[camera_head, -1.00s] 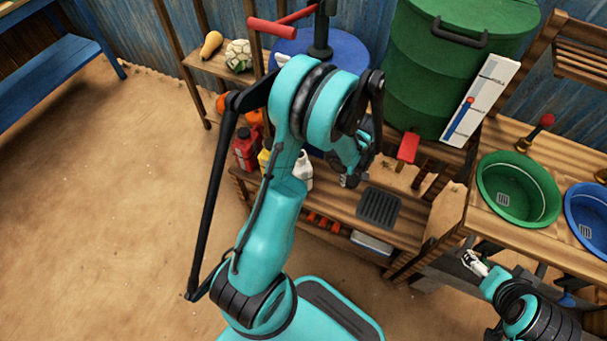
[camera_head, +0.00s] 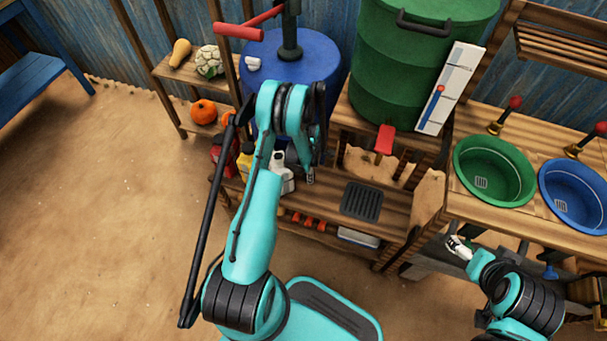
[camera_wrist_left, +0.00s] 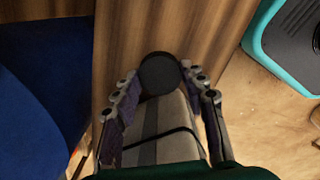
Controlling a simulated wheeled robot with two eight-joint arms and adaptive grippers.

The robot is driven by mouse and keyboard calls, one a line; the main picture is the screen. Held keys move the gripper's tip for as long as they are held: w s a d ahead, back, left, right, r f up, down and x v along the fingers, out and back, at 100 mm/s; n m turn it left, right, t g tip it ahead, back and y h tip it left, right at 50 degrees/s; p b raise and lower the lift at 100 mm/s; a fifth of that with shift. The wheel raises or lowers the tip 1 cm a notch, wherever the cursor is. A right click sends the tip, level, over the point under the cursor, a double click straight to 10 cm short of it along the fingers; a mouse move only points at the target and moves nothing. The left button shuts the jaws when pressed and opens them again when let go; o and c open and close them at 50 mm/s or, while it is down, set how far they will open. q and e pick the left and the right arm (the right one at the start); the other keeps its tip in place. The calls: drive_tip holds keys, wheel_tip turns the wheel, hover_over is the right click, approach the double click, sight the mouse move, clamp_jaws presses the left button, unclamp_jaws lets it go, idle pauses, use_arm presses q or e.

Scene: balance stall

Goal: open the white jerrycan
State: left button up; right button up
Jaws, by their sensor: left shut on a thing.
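The white jerrycan (camera_head: 287,182) stands on the low wooden shelf, partly hidden behind my left arm in the head view. In the left wrist view a round black cap (camera_wrist_left: 160,75) sits between my left fingertips, with a pale body (camera_wrist_left: 165,125) crossed by a dark line below it. My left gripper (camera_wrist_left: 160,72) is shut on this cap, with one finger on each side. In the head view the left gripper (camera_head: 308,174) is mostly hidden by its own arm. My right gripper (camera_head: 459,246) is low at the right, below the basins; its jaws are too small to read.
A yellow container (camera_head: 245,160) and a red container (camera_head: 221,158) stand close to the left of the white jerrycan. A blue drum (camera_head: 310,65) and a green drum (camera_head: 405,60) stand behind. A dark grate (camera_head: 361,200) lies to the right on the shelf.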

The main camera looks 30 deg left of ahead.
use_arm(q)
drive_tip(key=w+a+f, duration=0.2)
drive_tip(key=shift+w+a+f+b, duration=0.1)
drive_tip(key=shift+a+b, duration=0.2)
drive_tip(key=shift+b, duration=0.1)
wheel_tip(320, 180, down, 4)
drive_tip(key=shift+f+b, duration=0.1)
drive_tip(key=shift+b, duration=0.95)
drive_tip(key=shift+r, duration=0.2)
drive_tip(key=shift+f, duration=0.1)
drive_tip(key=o, duration=1.3)
drive_tip(key=shift+f, duration=0.1)
